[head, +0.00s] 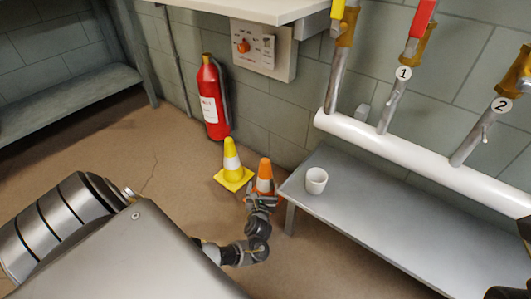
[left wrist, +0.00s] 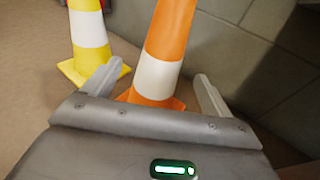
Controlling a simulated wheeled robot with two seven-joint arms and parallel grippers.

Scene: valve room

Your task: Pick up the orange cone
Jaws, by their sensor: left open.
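The orange cone (head: 265,172) with a white band stands upright on the floor, near the left end of the grey bench. My left gripper (head: 262,200) is in front of it in the head view and hides part of its lower half. In the left wrist view the orange cone (left wrist: 163,65) rises between the two open fingers of my left gripper (left wrist: 150,85), its base just beyond the palm. I cannot tell whether the fingers touch it. My right gripper is not clearly in view.
A yellow cone (head: 231,160) stands just left of the orange one. A red fire extinguisher (head: 212,100) is at the wall behind. The grey bench (head: 400,225), with a white cup (head: 316,180) on it, is close on the right. The floor at left is clear.

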